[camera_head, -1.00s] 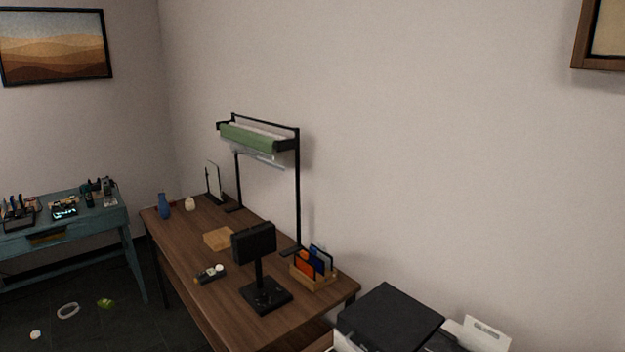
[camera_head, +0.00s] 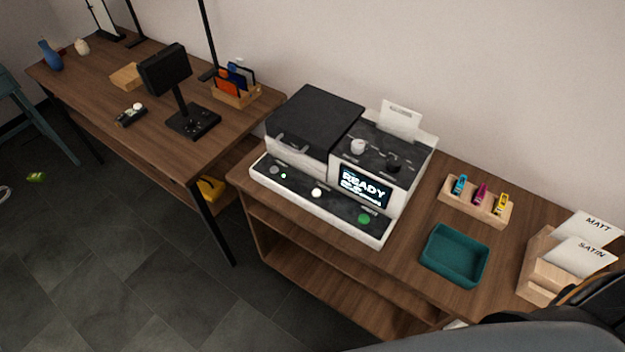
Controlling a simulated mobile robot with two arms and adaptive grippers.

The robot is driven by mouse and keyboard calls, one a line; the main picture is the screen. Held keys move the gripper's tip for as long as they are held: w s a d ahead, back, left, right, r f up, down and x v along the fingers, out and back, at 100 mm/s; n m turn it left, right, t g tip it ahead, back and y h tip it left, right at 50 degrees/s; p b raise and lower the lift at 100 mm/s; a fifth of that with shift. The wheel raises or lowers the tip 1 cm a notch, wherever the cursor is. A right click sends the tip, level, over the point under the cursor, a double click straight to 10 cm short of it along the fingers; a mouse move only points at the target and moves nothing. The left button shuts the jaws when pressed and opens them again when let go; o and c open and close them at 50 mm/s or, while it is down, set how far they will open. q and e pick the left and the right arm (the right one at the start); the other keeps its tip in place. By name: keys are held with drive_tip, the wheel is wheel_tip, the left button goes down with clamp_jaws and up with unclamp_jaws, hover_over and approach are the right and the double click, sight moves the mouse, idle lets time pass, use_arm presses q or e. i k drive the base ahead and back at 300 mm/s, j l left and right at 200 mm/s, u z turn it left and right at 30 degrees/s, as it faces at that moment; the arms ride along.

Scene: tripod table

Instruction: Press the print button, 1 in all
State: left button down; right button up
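A white and black printer (camera_head: 312,135) stands on a wooden table to the right of the centre. Its small screen (camera_head: 363,186) reads "READY", with smaller text below that I cannot read. On its front ledge are a green round button (camera_head: 364,218), a white round button (camera_head: 316,192) and smaller knobs at the left. I cannot read which one is labelled print. Neither of my grippers shows. Part of my own body fills the bottom right corner.
A teal tray (camera_head: 429,258), a wooden holder (camera_head: 473,208) with coloured cartridges, and a paper rack (camera_head: 541,277) with MATT and SATIN cards sit right of the printer. A desk (camera_head: 157,148) with a black stand (camera_head: 193,122) is at left.

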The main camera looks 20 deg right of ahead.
sight(363, 217)
drive_tip(key=z, duration=0.95)
